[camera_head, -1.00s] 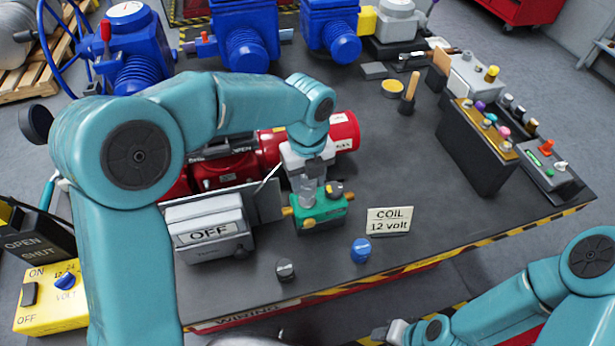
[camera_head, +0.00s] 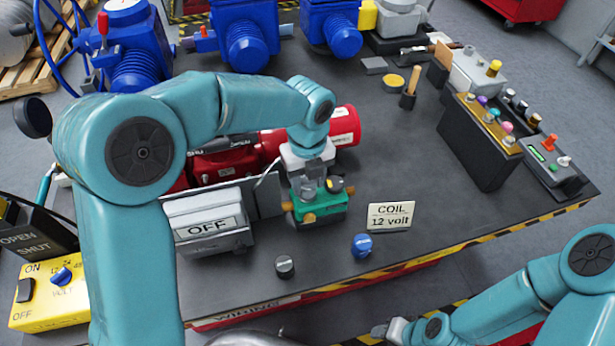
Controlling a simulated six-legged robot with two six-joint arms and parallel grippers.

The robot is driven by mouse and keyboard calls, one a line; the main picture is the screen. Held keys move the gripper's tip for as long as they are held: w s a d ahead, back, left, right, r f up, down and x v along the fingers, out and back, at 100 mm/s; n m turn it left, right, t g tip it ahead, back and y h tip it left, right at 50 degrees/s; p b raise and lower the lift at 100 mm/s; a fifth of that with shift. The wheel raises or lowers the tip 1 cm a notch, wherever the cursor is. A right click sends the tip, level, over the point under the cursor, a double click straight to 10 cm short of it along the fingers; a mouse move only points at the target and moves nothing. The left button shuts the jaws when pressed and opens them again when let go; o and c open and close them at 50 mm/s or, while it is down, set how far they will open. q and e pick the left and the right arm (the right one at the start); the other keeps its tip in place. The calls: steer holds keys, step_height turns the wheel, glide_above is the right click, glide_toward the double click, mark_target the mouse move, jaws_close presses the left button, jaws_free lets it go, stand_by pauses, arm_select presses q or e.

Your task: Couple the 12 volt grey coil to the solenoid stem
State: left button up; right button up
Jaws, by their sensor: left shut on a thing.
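A green valve block (camera_head: 320,212) with brass side ports sits on the bench near the middle. My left gripper (camera_head: 309,180) reaches down over it and is shut on a small grey part, likely the grey coil (camera_head: 308,190), at the left of the block's top. The fingers partly hide the part and the solenoid stem; I cannot tell if the coil is seated. A dark knob-like part (camera_head: 334,185) stands at the top right of the block. A card reading "COIL 12 volt" (camera_head: 390,216) stands to the right. My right gripper (camera_head: 388,330) is low at the bottom, its fingers unclear.
A dark grey coil (camera_head: 285,266) and a blue coil (camera_head: 361,246) stand near the bench's front edge. A grey "OFF" box (camera_head: 210,229) is left of the block, a red actuator (camera_head: 230,165) behind. A black rack (camera_head: 480,145) stands right. The bench's middle right is clear.

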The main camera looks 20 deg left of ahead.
arm_select(q)
steer(key=shift+f+b, duration=0.3)
steer(key=shift+f, duration=0.25)
steer(key=o, duration=1.2)
step_height(320, 180, up, 16)
steer(key=shift+r, duration=0.15)
steer(key=shift+s, duration=0.1)
